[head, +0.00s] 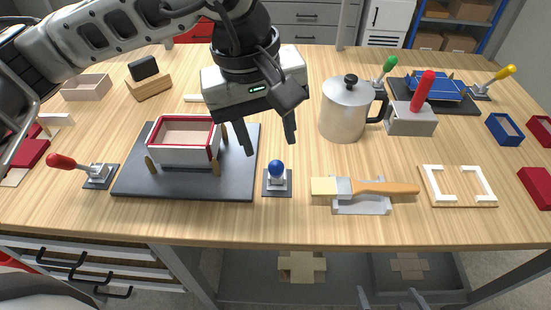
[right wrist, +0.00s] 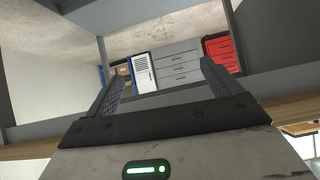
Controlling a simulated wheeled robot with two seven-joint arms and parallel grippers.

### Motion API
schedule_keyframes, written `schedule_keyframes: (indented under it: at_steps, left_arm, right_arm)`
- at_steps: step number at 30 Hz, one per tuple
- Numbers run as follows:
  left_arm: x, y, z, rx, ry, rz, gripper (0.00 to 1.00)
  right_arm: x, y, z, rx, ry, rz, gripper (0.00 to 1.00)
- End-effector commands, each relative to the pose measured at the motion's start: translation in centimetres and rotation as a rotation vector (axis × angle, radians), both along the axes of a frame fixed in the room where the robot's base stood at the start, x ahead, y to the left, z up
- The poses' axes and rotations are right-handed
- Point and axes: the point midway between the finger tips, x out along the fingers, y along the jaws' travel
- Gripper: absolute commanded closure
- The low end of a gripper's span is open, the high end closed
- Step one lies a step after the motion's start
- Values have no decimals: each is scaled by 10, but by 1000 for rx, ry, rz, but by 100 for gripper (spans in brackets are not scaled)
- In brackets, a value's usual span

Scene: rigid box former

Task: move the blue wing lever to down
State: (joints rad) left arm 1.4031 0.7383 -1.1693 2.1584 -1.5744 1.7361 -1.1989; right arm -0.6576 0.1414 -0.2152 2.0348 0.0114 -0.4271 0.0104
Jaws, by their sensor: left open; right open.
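The blue wing lever (head: 276,169) has a round blue knob above a grey bracket on a small dark plate near the table's front edge, right of the black fixture base. Its handle is foreshortened, so I cannot tell its exact tilt. My left gripper (head: 268,147) is open and empty, fingers pointing down, above and just behind the knob, apart from it as far as I can tell. My right gripper (right wrist: 160,75) is open and empty in the right wrist view. In the head view only its fingertips seem to show at the bottom edge, in front of the table.
Left of the lever, a red-rimmed box (head: 184,140) stands on a black base (head: 215,188). A red-handled lever (head: 75,165) is further left. A brush (head: 365,188) lies on a grey holder to the right. A metal pot (head: 343,112) stands behind it.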

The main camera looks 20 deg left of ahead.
Motion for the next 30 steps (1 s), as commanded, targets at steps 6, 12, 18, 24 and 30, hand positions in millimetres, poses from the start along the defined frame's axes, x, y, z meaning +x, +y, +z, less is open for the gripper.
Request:
schedule_keyframes:
  at_steps: [6,12,18,24,30]
  left_arm:
    - [3,-6,-43,0,4,1,57]
    - [5,-9,-65,-2,3,2,57]
    - [6,-10,-71,-1,0,1,57]
    - [6,-10,-71,-1,0,1,62]
    - [6,-10,-70,-1,0,1,100]
  right_arm:
    - [-2,-1,1,-5,8,0,10]
    - [-5,-3,-2,-12,19,0,10]
    - [-4,-4,-2,-12,17,-1,10]
    - [-4,-4,-2,-12,16,-1,10]
    - [-4,-4,-1,-11,13,-1,10]
